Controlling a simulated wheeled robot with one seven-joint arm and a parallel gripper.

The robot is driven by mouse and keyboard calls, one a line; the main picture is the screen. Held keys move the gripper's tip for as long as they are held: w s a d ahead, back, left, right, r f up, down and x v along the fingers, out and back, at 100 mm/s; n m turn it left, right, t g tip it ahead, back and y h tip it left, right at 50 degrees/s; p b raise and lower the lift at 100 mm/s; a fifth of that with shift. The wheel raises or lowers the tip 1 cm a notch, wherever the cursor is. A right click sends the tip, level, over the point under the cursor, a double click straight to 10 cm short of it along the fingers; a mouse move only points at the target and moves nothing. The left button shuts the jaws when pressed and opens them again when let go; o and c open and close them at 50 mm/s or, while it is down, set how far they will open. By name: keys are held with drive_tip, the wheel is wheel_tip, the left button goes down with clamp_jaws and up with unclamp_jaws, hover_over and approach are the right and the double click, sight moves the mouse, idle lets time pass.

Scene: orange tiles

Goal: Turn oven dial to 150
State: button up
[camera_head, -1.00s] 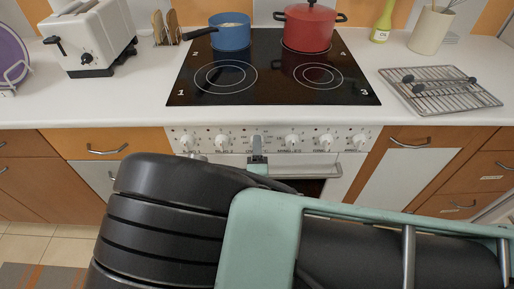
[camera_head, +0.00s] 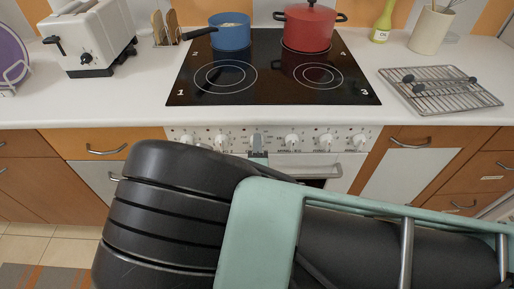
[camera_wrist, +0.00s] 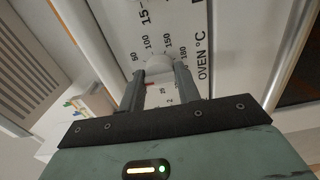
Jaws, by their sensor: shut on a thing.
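The oven dial (camera_wrist: 159,65) is a round white knob on the white panel marked "OVEN °C" in the wrist view. Printed numbers including 50, 100 and 150 ring it. My gripper (camera_wrist: 160,74) has one finger on each side of the dial and is shut on it. A small red mark shows on the panel beside the left finger. The dial's pointer cannot be made out. In the head view my gripper (camera_head: 257,142) is at the middle of the oven's control panel (camera_head: 275,133), and it hides the dial there.
Several other white knobs (camera_head: 292,141) line the panel on both sides. The oven handle (camera_head: 310,172) is just below, partly behind my arm. Above are the black hob (camera_head: 270,90), a blue pan (camera_head: 230,36) and a red pot (camera_head: 308,28). A wire rack (camera_head: 440,92) lies right.

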drive_tip(key=shift+f+m+b, duration=0.15)
drive_tip(key=shift+m+b, duration=6.7)
drive_tip(key=shift+m, duration=4.75)
drive_tip(key=o, duration=1)
drive_tip(key=shift+s, duration=0.15)
